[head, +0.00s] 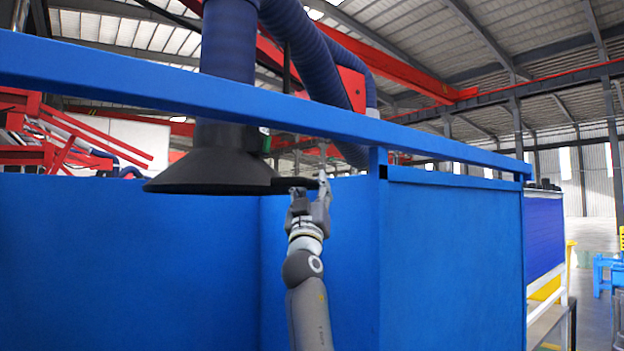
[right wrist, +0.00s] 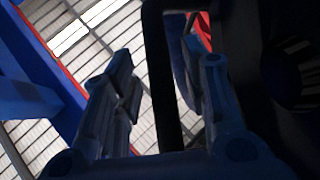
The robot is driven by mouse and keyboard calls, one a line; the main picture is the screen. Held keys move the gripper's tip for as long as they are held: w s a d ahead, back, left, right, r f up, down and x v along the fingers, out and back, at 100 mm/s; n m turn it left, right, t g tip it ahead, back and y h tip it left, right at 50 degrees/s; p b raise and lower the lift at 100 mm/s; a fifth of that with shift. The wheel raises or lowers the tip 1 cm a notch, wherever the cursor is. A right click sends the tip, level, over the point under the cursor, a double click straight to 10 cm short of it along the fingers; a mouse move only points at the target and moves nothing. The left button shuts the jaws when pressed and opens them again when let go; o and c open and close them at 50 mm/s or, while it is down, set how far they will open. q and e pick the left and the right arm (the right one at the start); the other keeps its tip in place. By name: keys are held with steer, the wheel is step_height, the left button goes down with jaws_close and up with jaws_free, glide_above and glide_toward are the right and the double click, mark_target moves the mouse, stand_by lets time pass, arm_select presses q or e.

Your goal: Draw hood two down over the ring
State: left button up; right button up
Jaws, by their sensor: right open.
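The black hood (head: 210,172) hangs at the end of a dark blue hose (head: 229,45), with its wide rim facing down. A dark handle (head: 295,183) sticks out from its right side. My right gripper (head: 311,185) reaches up from below at this handle, with its fingers open. In the right wrist view, a dark bar (right wrist: 161,80), apparently the handle, passes between the two spread fingers of my right gripper (right wrist: 165,70). I cannot tell whether either finger touches it. No ring shows in these frames, and I see no number on the hood. My left gripper is out of view.
Blue booth walls (head: 450,240) stand behind and to the right of my right arm. A blue beam (head: 300,112) crosses in front of the hood and hose. A red crane arm (head: 400,65) runs overhead. Open floor shows at the far right.

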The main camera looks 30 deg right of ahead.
steer(key=shift+w+d+r, duration=0.3)
steer(key=shift+w+r, duration=0.05)
steer(key=shift+r, duration=0.05)
jaws_close()
